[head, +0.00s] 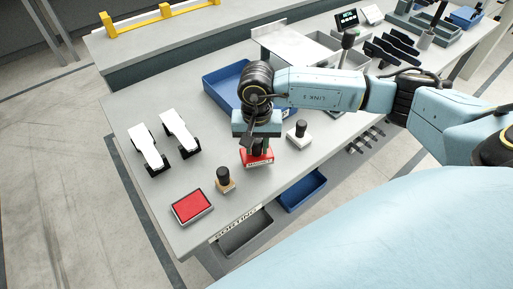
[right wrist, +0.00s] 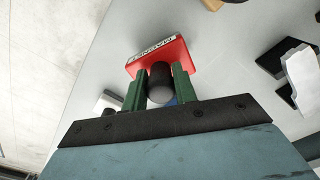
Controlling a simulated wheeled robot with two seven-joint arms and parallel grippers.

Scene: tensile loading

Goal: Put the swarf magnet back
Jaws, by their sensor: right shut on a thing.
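The swarf magnet is a red block with a white label and a black knob. It shows in the head view (head: 258,160) near the middle of the table and in the right wrist view (right wrist: 172,53). My right gripper (head: 256,145) points down over it. In the right wrist view its green fingers (right wrist: 160,88) are shut on the black knob. I cannot tell whether the magnet touches the table. My left gripper is in neither view.
A white block with a black knob (head: 299,134) stands just right of the magnet. Two white-and-black pieces (head: 149,147) (head: 179,131) lie further left. A blue tray (head: 213,91) is behind.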

